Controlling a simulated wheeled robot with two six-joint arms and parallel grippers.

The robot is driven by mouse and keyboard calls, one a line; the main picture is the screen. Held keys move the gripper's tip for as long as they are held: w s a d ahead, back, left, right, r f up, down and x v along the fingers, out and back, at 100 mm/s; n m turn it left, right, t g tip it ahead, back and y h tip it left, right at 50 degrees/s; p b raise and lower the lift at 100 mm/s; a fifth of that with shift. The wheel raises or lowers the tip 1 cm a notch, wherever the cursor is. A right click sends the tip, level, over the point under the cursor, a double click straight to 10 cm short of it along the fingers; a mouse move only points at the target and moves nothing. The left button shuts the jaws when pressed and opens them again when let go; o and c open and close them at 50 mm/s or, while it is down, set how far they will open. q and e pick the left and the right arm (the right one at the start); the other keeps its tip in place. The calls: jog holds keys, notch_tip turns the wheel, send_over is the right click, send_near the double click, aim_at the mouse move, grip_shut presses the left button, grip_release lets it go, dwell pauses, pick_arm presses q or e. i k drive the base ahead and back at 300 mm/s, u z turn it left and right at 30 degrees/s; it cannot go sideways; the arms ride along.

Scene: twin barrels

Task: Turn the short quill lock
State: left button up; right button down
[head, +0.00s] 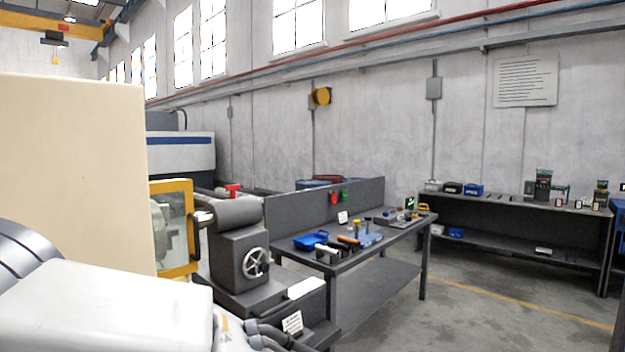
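A short red lever (233,189) with a T-shaped top stands on the grey tailstock (238,245) of a lathe at left centre. It looks like the quill lock. The quill (202,219) sticks out to the left of the tailstock toward the chuck area. A spoked handwheel (256,263) is on the tailstock's near face. A white rounded arm link of mine fills the lower left and hides part of the lathe. Neither of my grippers shows, and nothing touches the red lever.
A yellow-framed guard (176,228) and a large cream cabinet (75,170) stand left of the tailstock. A workbench (375,244) with tools and a blue tray (310,240) is to its right. A long shelf table (520,207) lines the back wall. Floor at right is clear.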

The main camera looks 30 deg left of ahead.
aim_at(232, 188)
jog(key=i, duration=1.4)
jog(key=u, duration=0.8)
jog(key=i, duration=0.75)
jog(key=u, duration=0.85)
